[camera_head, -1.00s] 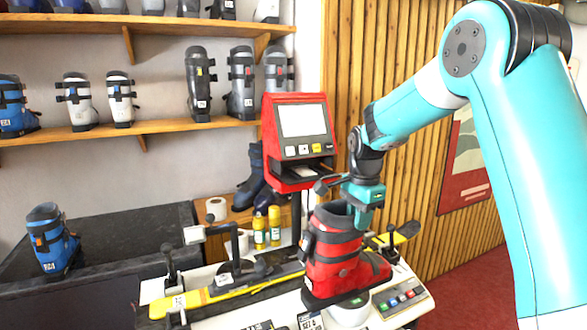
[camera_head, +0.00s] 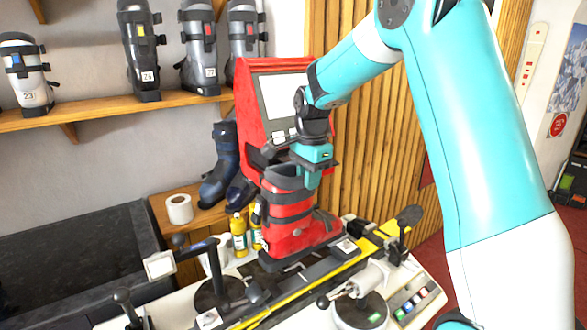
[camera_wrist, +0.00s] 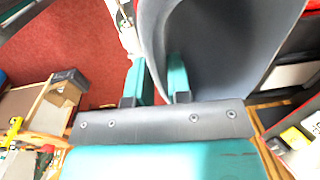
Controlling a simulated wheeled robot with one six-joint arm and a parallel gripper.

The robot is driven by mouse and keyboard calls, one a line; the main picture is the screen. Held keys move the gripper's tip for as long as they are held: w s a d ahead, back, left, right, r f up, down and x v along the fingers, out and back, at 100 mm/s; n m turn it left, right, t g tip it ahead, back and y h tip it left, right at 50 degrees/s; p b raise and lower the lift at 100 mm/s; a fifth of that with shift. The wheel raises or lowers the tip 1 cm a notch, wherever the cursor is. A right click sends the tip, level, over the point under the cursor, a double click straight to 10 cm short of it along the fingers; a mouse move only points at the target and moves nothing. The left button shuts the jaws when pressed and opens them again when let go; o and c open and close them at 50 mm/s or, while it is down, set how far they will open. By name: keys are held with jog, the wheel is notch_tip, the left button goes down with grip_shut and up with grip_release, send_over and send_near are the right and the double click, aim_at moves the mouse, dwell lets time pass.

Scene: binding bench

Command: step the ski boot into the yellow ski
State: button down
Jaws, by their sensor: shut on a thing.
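The red ski boot (camera_head: 290,238) with dark straps stands upright over the binding bench in the head view. My gripper (camera_head: 310,180) is shut on the top of the boot's cuff. The wrist view shows my two teal fingers (camera_wrist: 160,82) at the grey cuff wall (camera_wrist: 220,45). The yellow ski (camera_head: 288,299) lies across the bench, with dark binding parts on it. The boot's sole is over or at the ski, behind a dark binding part; I cannot tell whether it touches.
A red machine with a screen (camera_head: 285,95) stands behind the boot. Yellow bottles (camera_head: 239,235) and a white roll (camera_head: 179,209) are behind the bench. A clamp post (camera_head: 215,270) stands left of the boot. A white cylinder (camera_head: 362,309) and coloured buttons (camera_head: 412,303) are at the front right.

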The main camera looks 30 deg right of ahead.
aim_at(307, 208)
jog(key=shift+w, duration=0.4)
notch_tip(307, 208, down, 9)
jog(key=b, duration=0.7)
jog(key=shift+s+a+f+b, duration=0.1)
jog(key=shift+f+b, duration=0.65)
jog(key=shift+f, duration=0.9)
dwell(1.1)
jog(key=c, duration=0.5)
grip_release()
jog(key=shift+s, duration=0.1)
